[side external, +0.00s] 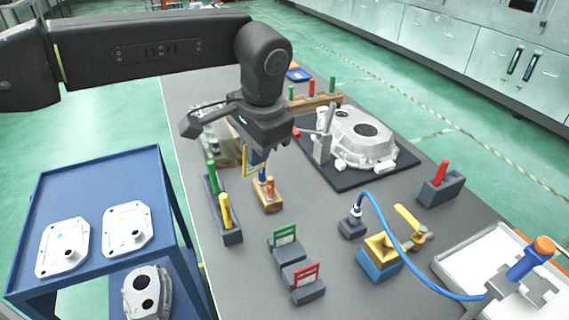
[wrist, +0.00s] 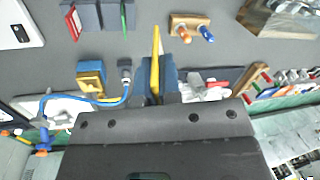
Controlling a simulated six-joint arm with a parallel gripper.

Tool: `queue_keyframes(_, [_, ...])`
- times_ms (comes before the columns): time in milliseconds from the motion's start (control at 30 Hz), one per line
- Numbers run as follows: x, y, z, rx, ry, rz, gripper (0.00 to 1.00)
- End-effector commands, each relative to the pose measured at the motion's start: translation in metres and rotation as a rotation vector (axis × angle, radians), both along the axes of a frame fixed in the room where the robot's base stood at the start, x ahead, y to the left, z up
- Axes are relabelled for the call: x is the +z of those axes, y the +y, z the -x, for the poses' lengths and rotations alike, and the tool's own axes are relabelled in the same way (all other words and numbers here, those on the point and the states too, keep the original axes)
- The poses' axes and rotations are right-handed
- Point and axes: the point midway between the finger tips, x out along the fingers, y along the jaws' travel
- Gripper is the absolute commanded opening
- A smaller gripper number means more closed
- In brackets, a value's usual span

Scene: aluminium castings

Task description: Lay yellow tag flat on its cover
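My gripper (side external: 262,153) is shut on the yellow tag (side external: 246,166), which hangs upright as a framed plate above the table. In the wrist view the yellow tag (wrist: 156,45) shows nearly edge-on between the blue fingers of my gripper (wrist: 155,72). Two pale covers lie flat on the blue cart at left. The cover with a yellow mark (side external: 128,231) is nearer the table, and the one with a green mark (side external: 63,247) is farther left. The held tag is well to the right of both covers.
A green tag (side external: 285,236) and a red tag (side external: 306,277) stand in dark holders. A wooden peg block (side external: 268,200) sits close below my gripper. A dark block (side external: 231,236) with green and yellow handles stands near the table's left edge. A casting (side external: 350,150) lies behind.

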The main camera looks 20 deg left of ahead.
Motion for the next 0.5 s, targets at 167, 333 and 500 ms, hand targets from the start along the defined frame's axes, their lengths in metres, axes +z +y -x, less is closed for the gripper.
queue_keyframes(167, [-0.004,0.068,-0.016,0.215,-0.03,-0.07,0.0])
queue_keyframes(333, [-0.006,0.148,-0.023,0.484,-0.047,-0.17,0.0])
queue_keyframes(500, [-0.005,0.229,-0.018,0.754,-0.038,-0.283,0.0])
